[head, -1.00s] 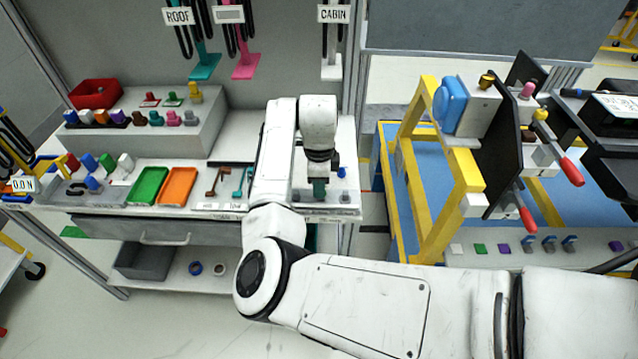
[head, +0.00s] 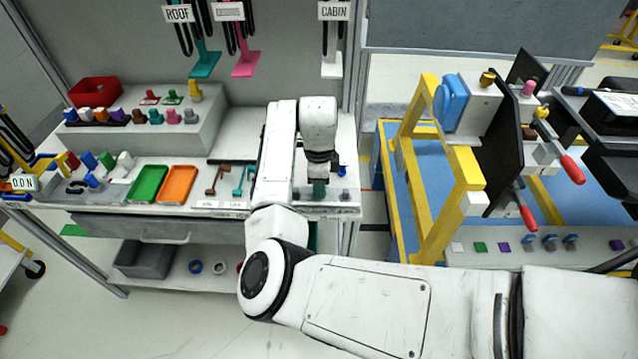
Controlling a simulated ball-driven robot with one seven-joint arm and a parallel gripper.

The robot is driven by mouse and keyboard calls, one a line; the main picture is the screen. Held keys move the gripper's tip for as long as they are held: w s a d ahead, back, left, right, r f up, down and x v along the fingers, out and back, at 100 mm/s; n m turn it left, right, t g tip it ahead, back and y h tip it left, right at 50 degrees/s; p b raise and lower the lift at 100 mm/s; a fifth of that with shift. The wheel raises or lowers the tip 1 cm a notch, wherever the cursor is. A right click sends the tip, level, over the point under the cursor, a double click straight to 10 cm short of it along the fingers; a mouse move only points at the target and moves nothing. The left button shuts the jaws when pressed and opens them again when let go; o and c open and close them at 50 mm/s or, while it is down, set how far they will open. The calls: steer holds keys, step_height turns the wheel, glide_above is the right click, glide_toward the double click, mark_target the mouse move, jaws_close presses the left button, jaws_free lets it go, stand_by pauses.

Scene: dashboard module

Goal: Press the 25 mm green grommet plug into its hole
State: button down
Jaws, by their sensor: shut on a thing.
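My gripper (head: 319,178) points down over the right end of the bench. It is shut on a small dark green-teal piece (head: 319,188), low over or touching a grey block there; I cannot tell which. The piece is too small to identify as the grommet plug. A green cylinder-like piece (head: 106,160) lies on the bench at the left, between a blue and a white one. I cannot make out a 25 mm hole; the black panel (head: 500,150) on the yellow frame shows nearly edge-on.
Green (head: 148,184) and orange (head: 177,185) trays lie left of my arm. A small blue-topped item (head: 342,170) stands close right of my gripper. The yellow frame (head: 431,230) with red-handled clamps (head: 571,169) stands to the right, past a floor gap.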

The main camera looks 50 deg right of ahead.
steer(key=shift+f+b, duration=0.35)
steer(key=shift+f, duration=0.3)
steer(key=c, duration=0.9)
jaws_free()
steer(key=shift+r, duration=0.1)
step_height(320, 180, up, 11)
steer(key=shift+d+f+b, duration=0.1)
steer(key=shift+f+b, duration=0.1)
steer(key=shift+b, duration=0.2)
